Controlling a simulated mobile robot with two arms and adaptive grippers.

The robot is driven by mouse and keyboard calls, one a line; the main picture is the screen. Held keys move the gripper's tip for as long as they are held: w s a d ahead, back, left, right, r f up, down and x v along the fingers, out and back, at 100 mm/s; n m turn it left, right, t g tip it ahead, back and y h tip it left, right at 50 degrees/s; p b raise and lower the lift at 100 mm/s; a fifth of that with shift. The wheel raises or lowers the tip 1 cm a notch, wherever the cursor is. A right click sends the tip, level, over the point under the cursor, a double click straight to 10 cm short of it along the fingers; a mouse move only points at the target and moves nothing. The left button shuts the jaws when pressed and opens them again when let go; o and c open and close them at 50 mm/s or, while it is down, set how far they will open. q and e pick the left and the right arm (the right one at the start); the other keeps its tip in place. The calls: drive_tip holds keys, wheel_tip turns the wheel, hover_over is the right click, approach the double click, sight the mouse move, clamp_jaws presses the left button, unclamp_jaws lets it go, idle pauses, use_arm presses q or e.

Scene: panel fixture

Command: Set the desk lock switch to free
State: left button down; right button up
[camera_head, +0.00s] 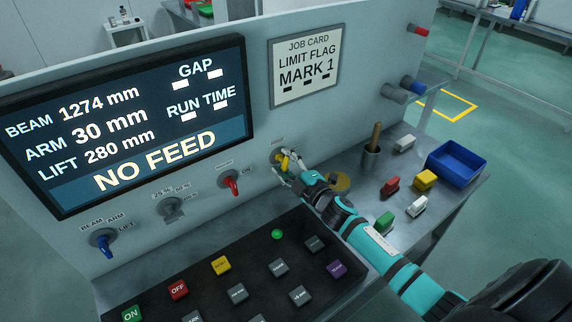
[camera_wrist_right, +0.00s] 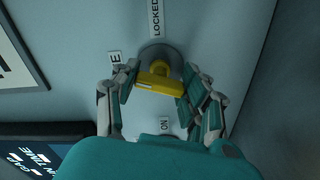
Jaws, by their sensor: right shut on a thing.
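The desk lock switch (camera_head: 277,156) is a yellow lever on a round grey base, set in the upright panel right of the red switch. My right gripper (camera_head: 289,170) is at it, shut on the yellow lever. In the right wrist view the yellow lever (camera_wrist_right: 160,82) lies between the two fingers (camera_wrist_right: 157,90). A label reading LOCKED (camera_wrist_right: 155,18) is above the switch in that view, and a partly covered label ending in E (camera_wrist_right: 115,57) is at its upper left. I cannot tell which label the lever points at. My left gripper is not in view.
The panel carries a screen (camera_head: 125,122) reading NO FEED, a red switch (camera_head: 231,185), a grey switch (camera_head: 171,208) and a blue switch (camera_head: 104,243). A button desk (camera_head: 235,270) lies below. The side table holds a blue bin (camera_head: 455,164) and several coloured blocks.

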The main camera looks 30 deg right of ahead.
drive_tip(key=shift+f+n+b, duration=0.1)
drive_tip(key=shift+n+b, duration=0.25)
drive_tip(key=shift+n, duration=1.65)
drive_tip(key=o, duration=1.2)
drive_tip(key=shift+s, duration=0.1)
drive_tip(key=s, duration=0.4)
drive_tip(key=s+d, duration=0.1)
drive_tip(key=s, duration=0.6)
drive_tip(key=shift+s+d, duration=0.3)
drive_tip(key=shift+s, duration=0.1)
